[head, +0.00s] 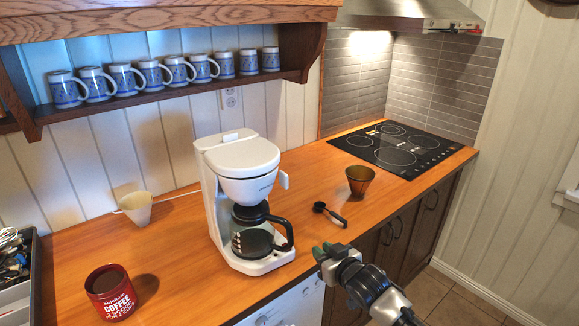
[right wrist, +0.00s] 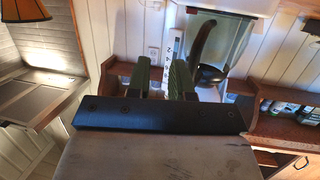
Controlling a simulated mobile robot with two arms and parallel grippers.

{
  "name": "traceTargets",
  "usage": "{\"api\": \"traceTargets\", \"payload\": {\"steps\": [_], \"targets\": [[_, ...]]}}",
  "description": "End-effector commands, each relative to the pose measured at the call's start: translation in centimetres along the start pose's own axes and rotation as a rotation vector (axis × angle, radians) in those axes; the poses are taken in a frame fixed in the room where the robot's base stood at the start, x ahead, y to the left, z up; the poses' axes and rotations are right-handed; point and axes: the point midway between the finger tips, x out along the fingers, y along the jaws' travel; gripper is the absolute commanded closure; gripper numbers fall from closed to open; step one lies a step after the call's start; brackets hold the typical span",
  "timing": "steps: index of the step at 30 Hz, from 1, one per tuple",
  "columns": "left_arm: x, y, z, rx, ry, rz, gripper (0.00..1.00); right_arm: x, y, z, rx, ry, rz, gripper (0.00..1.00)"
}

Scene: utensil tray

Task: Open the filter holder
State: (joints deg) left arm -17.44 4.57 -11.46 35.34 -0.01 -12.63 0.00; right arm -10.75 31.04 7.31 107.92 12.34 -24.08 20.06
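The white coffee maker (head: 238,160) stands upright on the wooden counter. Its filter holder (head: 250,190) sits under the lid and looks closed, with a white handle (head: 284,180) sticking out at its right side. The glass carafe (head: 252,230) with a black handle stands below it. My right gripper (head: 325,252) is in front and to the right of the carafe, lower than the filter holder and apart from it. In the right wrist view its green fingers (right wrist: 161,76) are spread and empty, with the carafe (right wrist: 220,48) beyond them. My left gripper is not in view.
A shelf (head: 180,95) with several mugs hangs behind. The cooktop (head: 395,148) is at the back right.

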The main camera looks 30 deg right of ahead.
Motion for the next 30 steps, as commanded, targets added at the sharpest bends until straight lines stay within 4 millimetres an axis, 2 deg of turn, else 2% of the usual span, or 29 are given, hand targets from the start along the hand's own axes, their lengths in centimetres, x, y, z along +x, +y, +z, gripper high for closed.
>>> {"api": "traceTargets", "payload": {"steps": [1, 3, 6, 7, 11, 14, 24, 30], "targets": [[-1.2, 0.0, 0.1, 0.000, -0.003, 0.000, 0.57, -1.2, -0.7, -5.2, -0.006, 0.072, -0.026, 0.79], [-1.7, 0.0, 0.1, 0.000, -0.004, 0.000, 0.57, -2.6, -1.5, -9.6, -0.005, 0.142, -0.055, 0.79], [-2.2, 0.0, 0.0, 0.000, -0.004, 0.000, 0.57, -4.2, -2.5, -13.6, -0.009, 0.210, -0.086, 0.79], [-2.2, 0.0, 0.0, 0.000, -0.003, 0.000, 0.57, -4.6, -2.8, -14.4, -0.010, 0.224, -0.094, 0.79], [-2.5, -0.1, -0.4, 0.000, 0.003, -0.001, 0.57, -5.0, -3.3, -16.1, -0.010, 0.252, -0.108, 0.79], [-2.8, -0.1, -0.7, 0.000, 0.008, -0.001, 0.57, -4.1, -3.4, -16.4, -0.009, 0.254, -0.108, 0.79], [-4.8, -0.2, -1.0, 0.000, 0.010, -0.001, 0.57, 1.7, -4.0, -18.0, -0.009, 0.253, -0.107, 0.79], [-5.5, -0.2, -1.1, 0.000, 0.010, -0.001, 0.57, 4.1, -4.3, -18.4, -0.010, 0.252, -0.108, 0.79]]}}
